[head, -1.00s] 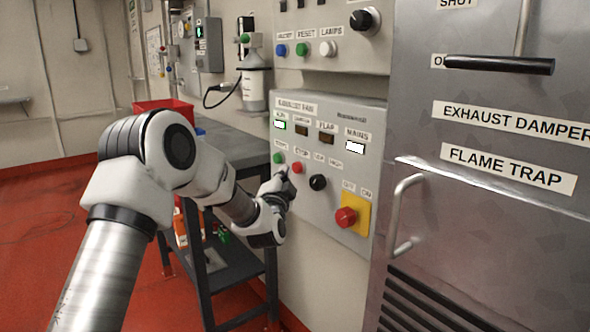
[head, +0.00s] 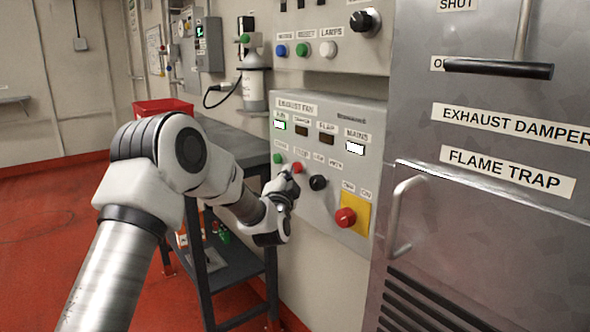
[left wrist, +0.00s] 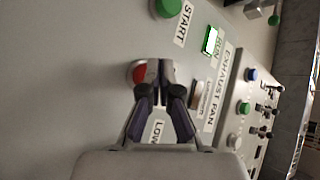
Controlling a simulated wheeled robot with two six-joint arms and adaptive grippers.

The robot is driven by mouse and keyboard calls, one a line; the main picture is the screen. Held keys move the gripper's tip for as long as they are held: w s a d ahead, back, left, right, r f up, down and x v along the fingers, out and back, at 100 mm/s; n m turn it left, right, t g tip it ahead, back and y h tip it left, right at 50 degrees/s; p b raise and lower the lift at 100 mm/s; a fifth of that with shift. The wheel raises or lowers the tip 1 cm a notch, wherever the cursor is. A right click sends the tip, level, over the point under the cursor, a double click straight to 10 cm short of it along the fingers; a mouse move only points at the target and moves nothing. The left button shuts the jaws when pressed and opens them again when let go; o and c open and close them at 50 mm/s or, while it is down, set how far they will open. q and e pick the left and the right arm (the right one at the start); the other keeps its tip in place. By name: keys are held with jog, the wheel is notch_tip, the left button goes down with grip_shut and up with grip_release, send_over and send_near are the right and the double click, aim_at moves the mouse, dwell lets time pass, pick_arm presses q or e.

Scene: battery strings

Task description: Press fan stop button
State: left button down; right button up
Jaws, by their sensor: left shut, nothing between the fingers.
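The exhaust fan panel (head: 330,185) is on the wall in the middle of the head view, with a lit green RUN lamp (head: 280,125) and a lit MAINS lamp. The small red stop button (head: 297,167) sits right of the green start button (head: 278,158). My left gripper (head: 288,184) is shut and empty just below and in front of the red button. In the left wrist view, the red button (left wrist: 138,72) is partly hidden behind my shut fingertips (left wrist: 160,68); I cannot tell whether they touch it. The START button (left wrist: 167,7) is at the top. My right gripper is not in view.
A black selector knob (head: 318,183) and a red emergency button on a yellow plate (head: 356,207) are to the right. A door handle (head: 402,215) sticks out further right. A dark table (head: 232,148) stands behind my left arm.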

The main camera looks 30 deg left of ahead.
pick_arm(q)
jog(key=shift+w+d, duration=0.2)
jog(key=shift+w, duration=0.3)
dwell(0.4)
jog(key=shift+s, duration=0.1)
jog(key=shift+s+a+p, duration=0.3)
jog(key=shift+s+a, duration=0.05)
jog(key=shift+s, duration=0.55)
jog(key=s, duration=0.1)
jog(key=s+a+p, duration=0.1)
jog(key=s, duration=0.2)
jog(key=shift+s+a+r, duration=0.25)
jog(key=shift+s+a, duration=0.15)
jog(key=shift+r+p, duration=0.1)
jog(key=shift+p, duration=0.2)
dwell(0.3)
